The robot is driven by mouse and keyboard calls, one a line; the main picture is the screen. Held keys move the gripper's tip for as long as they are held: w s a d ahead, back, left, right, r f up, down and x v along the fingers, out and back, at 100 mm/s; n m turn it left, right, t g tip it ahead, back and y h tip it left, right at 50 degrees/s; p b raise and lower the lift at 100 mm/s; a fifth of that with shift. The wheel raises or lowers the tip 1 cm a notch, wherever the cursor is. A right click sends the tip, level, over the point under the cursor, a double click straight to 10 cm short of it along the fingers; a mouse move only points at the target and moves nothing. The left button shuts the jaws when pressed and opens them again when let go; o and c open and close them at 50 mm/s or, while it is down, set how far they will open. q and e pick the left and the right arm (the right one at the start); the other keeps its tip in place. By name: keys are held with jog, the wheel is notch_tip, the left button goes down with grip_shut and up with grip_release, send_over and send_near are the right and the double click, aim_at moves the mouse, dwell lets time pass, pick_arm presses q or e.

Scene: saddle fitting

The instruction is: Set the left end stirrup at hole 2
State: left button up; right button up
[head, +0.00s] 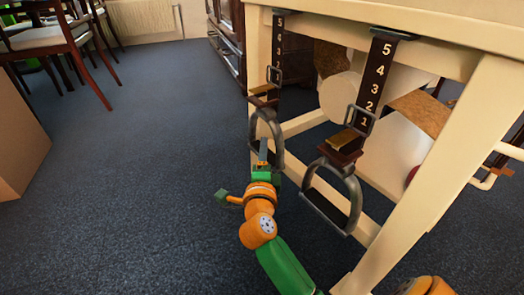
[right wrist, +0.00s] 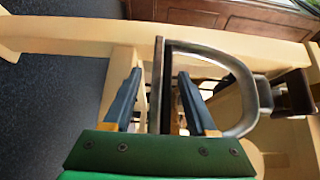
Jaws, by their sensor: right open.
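The left end stirrup (head: 279,133) hangs upright, a grey metal arch with a dark tread, below a brown block and buckle. Its black strap (head: 279,45) carries white numbers from 5 at the top down to 1; the buckle (head: 275,76) sits at about the 1. My right gripper (head: 263,153) is at the lower part of this stirrup. In the right wrist view the stirrup's grey arch (right wrist: 243,85) extends right, and its tread (right wrist: 157,85) lies between the open fingers (right wrist: 160,100). I cannot tell whether either finger touches it. My left gripper is not in view.
A second stirrup (head: 349,192) hangs on a nearer numbered strap (head: 376,72), right of my right gripper. Both hang from a cream wooden frame (head: 430,165) with legs and rails. A cardboard box (head: 20,145) and chairs (head: 45,45) stand left. Dark carpet (head: 130,190) between is clear.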

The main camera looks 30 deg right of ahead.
jog(key=shift+s, duration=0.1)
jog(key=shift+c, duration=0.4)
grip_shut()
dwell(0.8)
